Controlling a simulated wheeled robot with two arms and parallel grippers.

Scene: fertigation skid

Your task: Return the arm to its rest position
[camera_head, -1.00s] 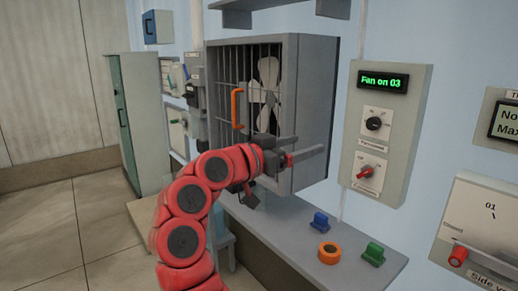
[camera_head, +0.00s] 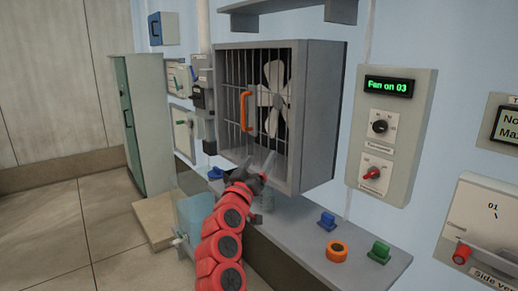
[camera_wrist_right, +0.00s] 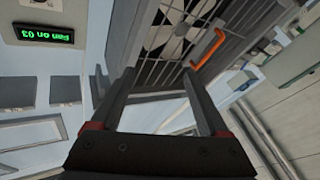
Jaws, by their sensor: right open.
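My right arm, red with dark joint caps, rises from the bottom of the head view. Its gripper (camera_head: 257,164) is in front of the lower part of the grey fan box, with its fingers pointing up toward the grille. In the right wrist view the two dark fingers (camera_wrist_right: 160,100) stand apart with nothing between them. The fan box (camera_head: 315,120) has a barred front with an orange handle (camera_head: 246,111) and a pale fan (camera_head: 272,93) behind the bars. The orange handle also shows in the wrist view (camera_wrist_right: 208,50), beyond the fingers. My left gripper is out of view.
A control panel (camera_head: 397,135) reading "Fan on 03" hangs right of the box. A grey bench (camera_head: 300,232) below carries a blue part (camera_head: 327,221), an orange ring (camera_head: 337,251) and a green part (camera_head: 380,252). A green cabinet (camera_head: 134,125) stands left. Open floor lies at the lower left.

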